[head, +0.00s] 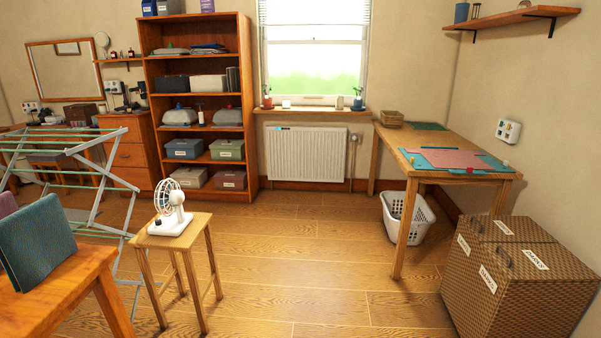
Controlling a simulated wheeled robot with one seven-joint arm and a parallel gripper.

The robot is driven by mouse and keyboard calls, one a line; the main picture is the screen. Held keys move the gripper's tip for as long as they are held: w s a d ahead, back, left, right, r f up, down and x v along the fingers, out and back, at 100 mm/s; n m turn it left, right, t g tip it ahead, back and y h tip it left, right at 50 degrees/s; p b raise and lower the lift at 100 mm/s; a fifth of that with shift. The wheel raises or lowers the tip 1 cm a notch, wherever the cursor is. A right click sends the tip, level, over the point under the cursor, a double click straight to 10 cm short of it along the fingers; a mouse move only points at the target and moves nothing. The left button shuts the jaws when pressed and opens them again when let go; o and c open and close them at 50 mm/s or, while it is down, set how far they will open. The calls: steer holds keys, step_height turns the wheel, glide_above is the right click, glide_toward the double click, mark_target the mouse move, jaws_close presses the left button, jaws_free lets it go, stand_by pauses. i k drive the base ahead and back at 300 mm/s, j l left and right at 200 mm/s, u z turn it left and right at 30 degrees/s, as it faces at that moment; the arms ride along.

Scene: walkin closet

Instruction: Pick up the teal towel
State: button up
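A dark teal folded cloth (45,238), which looks like the teal towel, is at the left edge of the head view. It stands tilted on the wooden table (62,297) in the left foreground, and its left side is cut off by the frame. A purple folded item (7,204) shows partly behind it at the picture edge. My gripper is not in view.
A stool (188,238) with a small white fan (170,207) stands right of the table. A drying rack (83,190) stands behind the table. A wicker chest (520,275) and a worktable (398,225) are at right. The middle floor (300,265) is clear.

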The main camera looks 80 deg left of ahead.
mark_target(36, 239)
steer(key=u, duration=4.05)
